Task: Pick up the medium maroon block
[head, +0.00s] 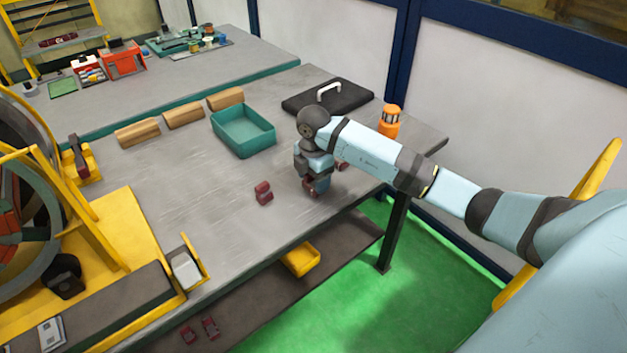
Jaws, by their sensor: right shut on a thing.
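My right gripper (315,190) points down at the grey table, right of the middle of the head view. It is shut on a maroon block (308,184), which is mostly hidden by the fingers. I cannot tell its size or whether it touches the table. Another maroon block (263,193) stands on the table to the left of the gripper, apart from it. A further maroon piece (342,166) shows just behind and right of the gripper, partly hidden by my arm. My left gripper is not in view.
A teal bin (243,148) stands behind and left of the gripper, near several wooden pieces (184,116). A black case (328,99) and an orange lantern-like object (389,120) are at the back right. Yellow machinery (120,245) fills the left. The table between is clear.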

